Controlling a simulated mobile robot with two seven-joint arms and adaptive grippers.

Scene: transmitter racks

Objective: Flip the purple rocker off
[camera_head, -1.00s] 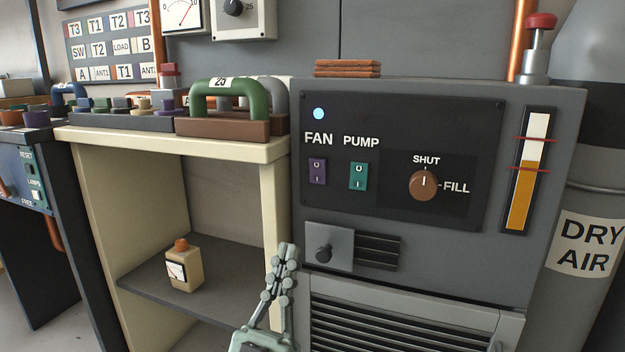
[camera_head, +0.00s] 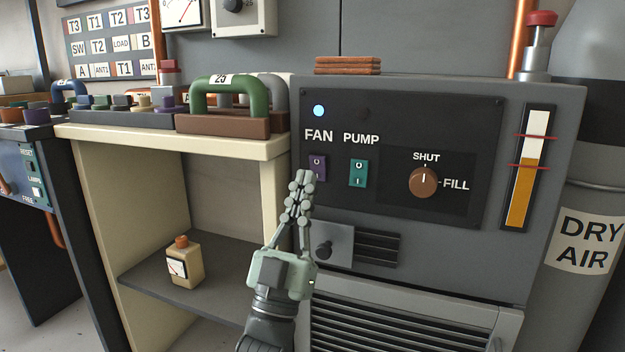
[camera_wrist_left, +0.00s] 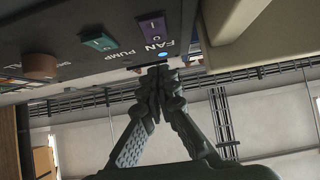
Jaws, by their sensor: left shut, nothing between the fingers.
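The purple rocker (camera_head: 317,167) is under the FAN label on the dark panel (camera_head: 440,125), left of the teal PUMP rocker (camera_head: 358,173). The blue lamp (camera_head: 318,111) above FAN is bright. My left gripper (camera_head: 301,178) is shut and empty, pointing up, its tips just below and left of the purple rocker in the head view. In the left wrist view the closed fingertips (camera_wrist_left: 158,72) are near the panel, and the purple rocker (camera_wrist_left: 152,29) shows above them. I cannot tell whether the tips touch the panel. My right gripper is not in view.
A brown knob (camera_head: 423,182) marked SHUT and FILL is to the right of the rockers. A small slider box (camera_head: 332,247) and slotted vent are below the panel. A cream shelf unit (camera_head: 277,200) stands at left, holding a bottle (camera_head: 184,262).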

